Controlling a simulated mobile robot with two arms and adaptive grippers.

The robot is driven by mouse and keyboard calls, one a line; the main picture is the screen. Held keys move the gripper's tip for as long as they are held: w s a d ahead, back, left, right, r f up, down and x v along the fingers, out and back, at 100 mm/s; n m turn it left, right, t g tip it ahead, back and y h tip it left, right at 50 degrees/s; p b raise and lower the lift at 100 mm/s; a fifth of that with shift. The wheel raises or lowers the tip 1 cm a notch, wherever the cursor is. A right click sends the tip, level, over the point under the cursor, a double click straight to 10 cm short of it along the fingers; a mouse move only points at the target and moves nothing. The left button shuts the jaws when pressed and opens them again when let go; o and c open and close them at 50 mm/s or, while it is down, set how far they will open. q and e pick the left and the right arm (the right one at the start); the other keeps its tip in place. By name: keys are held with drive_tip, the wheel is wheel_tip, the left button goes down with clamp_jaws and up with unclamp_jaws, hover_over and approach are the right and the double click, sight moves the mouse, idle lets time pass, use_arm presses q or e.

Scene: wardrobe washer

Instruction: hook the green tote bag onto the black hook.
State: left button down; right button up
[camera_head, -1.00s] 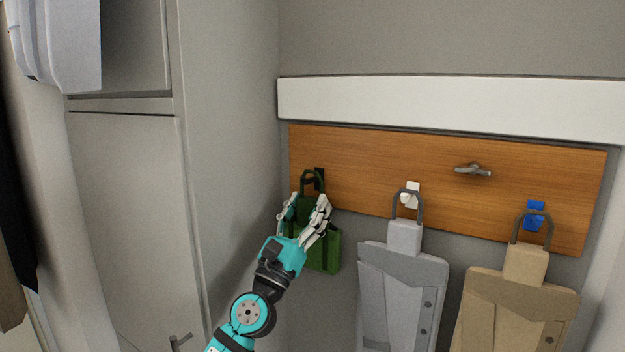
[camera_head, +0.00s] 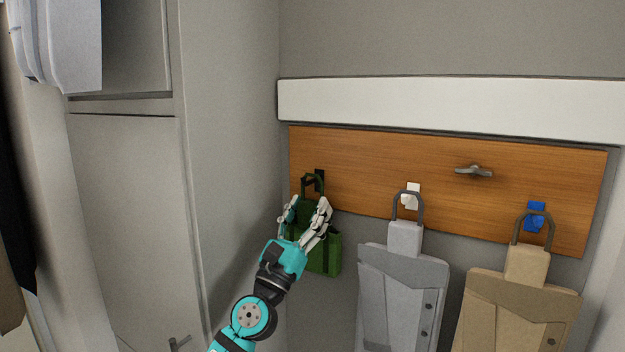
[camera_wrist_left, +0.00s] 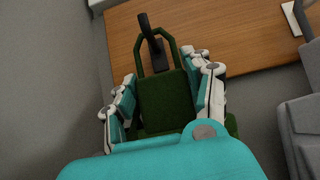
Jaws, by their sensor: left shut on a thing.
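The green tote bag (camera_head: 325,255) is upright against the left end of the wooden board, its loop handle at the black hook (camera_head: 319,176). In the left wrist view, the black hook (camera_wrist_left: 147,27) crosses the top of the handle, and its lower end shows inside the loop of the bag (camera_wrist_left: 163,98). The handle appears to be around the hook; whether it bears on it is unclear. My left gripper (camera_head: 308,205) is shut on the bag's upper block below the handle, a finger on each side. My right gripper is not in view.
The wooden board (camera_head: 440,160) also carries a white hook (camera_head: 411,196), a grey metal hook (camera_head: 474,171) and a blue hook (camera_head: 535,213). A grey bag (camera_head: 403,290) hangs at the white hook, a tan bag (camera_head: 515,315) at the blue one. A cabinet wall (camera_head: 230,150) stands close left.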

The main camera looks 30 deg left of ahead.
use_arm(q)
drive_tip(key=shift+f, duration=0.2)
drive_tip(key=shift+c, duration=2.4)
unclamp_jaws()
drive_tip(key=v, duration=1.2)
